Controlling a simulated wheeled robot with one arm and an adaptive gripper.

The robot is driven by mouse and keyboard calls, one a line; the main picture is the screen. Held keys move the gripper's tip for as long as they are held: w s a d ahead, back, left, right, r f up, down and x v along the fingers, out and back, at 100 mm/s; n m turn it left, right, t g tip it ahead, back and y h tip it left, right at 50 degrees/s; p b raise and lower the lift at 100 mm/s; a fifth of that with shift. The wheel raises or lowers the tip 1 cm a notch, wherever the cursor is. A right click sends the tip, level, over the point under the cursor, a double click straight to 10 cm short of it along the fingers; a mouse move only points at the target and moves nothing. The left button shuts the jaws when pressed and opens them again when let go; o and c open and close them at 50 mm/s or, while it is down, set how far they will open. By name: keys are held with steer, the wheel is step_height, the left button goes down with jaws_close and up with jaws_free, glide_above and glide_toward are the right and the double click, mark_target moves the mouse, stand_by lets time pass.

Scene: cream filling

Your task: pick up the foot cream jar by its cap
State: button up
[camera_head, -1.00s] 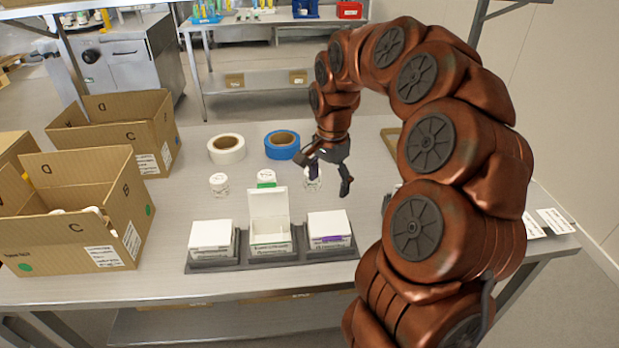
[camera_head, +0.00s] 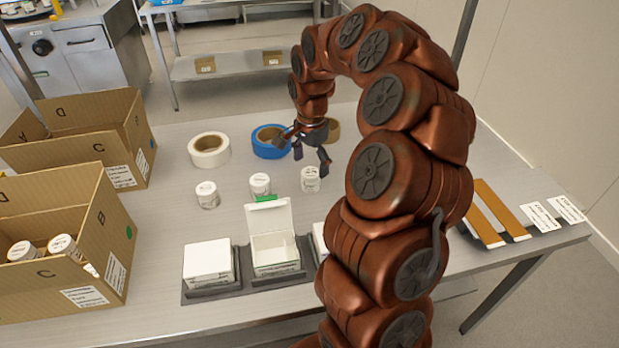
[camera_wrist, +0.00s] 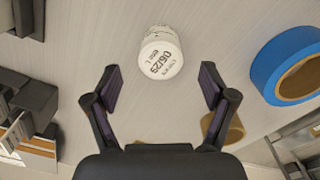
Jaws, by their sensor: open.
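Three small white-capped jars stand upright on the metal table: a left jar (camera_head: 207,195), a middle jar (camera_head: 260,186) and a right jar (camera_head: 310,179). Their labels are too small to read in the head view, so I cannot tell which is foot cream. My gripper (camera_head: 311,157) is open and empty, just above and behind the right jar.
White tape (camera_head: 209,150), blue tape (camera_head: 271,142) and a brown roll (camera_head: 333,130) lie behind the jars. A dark tray (camera_head: 200,292) with white boxes stands in front, the middle box (camera_head: 273,250) open. Cardboard boxes (camera_head: 75,260) fill the left.

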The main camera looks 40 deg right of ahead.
mark_target(310, 172)
steer(key=shift+f+p, duration=0.45)
steer(key=shift+f, duration=1.85)
steer(key=shift+c, duration=0.2)
steer(key=c, duration=1.4)
steer(key=shift+o, duration=0.2)
